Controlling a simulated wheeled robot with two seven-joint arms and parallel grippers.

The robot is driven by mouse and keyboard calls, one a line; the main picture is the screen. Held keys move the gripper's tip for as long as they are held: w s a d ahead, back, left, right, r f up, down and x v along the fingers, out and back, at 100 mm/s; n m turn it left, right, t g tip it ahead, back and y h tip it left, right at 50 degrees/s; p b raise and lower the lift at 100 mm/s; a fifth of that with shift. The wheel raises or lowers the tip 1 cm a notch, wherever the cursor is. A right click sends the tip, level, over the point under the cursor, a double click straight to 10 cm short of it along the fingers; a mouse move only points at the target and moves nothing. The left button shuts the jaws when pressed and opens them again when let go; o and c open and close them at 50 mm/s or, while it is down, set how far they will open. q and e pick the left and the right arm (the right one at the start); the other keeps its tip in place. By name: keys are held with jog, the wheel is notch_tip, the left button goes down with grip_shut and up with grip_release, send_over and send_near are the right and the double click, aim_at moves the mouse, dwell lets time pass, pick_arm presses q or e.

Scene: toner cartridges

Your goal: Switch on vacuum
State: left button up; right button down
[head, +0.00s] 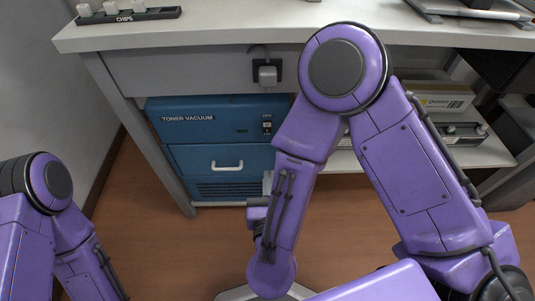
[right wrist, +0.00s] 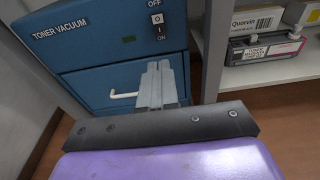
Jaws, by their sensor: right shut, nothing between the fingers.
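The toner vacuum (head: 185,124) is a blue cabinet with a white drawer handle (head: 227,166), under the workbench. Its power switch (head: 267,127) is at the front's upper right, marked OFF above and ON below. My left gripper is out of view.
A plug (head: 267,74) sits in a socket on the bench front (head: 190,72). A rack labelled CHIPS (head: 130,16) stands on the bench top. Boxed cartridges (right wrist: 256,22) lie on the shelf right of the vacuum, beyond a grey upright. The floor (head: 150,235) in front is clear.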

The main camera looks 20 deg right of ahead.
aim_at(267, 132)
jog(key=shift+r, duration=0.15)
jog(key=b+x, duration=0.1)
jog(key=x, duration=1.3)
jog(key=shift+b, duration=0.3)
